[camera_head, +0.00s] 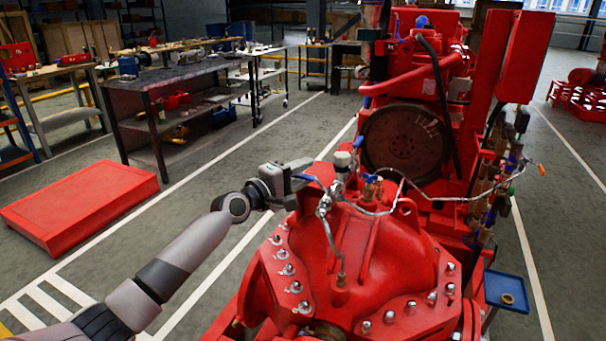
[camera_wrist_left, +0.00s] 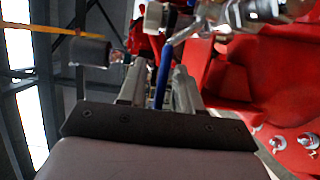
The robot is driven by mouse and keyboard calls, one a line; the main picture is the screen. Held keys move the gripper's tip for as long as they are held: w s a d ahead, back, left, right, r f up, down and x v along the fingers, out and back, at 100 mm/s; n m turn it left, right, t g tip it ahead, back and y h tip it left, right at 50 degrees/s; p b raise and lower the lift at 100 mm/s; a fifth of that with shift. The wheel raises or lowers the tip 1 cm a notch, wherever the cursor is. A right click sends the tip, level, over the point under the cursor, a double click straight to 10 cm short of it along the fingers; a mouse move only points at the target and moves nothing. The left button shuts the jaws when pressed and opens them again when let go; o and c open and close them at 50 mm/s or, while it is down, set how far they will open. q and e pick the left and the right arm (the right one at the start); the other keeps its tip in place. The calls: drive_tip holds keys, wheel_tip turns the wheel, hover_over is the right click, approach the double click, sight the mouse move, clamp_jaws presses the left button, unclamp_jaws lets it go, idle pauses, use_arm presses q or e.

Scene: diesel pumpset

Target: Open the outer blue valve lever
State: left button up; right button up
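The outer blue valve lever (camera_head: 306,177) sticks out to the left from the metal fittings on top of the red pump casing (camera_head: 345,235). My left gripper (camera_head: 303,176) is at this lever, coming from the left. In the left wrist view, the blue lever (camera_wrist_left: 163,72) lies lengthwise between the two fingers of my left gripper (camera_wrist_left: 158,88). The lever is nearer the right finger, and a gap shows on its left side, so the gripper looks open around it. Touch with the right finger cannot be told. My right gripper is not in view.
A second blue valve handle (camera_head: 371,179) stands on the casing to the right. A braided metal hose (camera_head: 328,228) and thin wires run beside the fittings. A red box (camera_head: 82,205) lies on the floor at left. A blue tray (camera_head: 506,290) stands at right.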

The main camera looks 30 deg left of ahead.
use_arm(q)
drive_tip(key=shift+w, duration=0.2)
clamp_jaws()
idle(0.3)
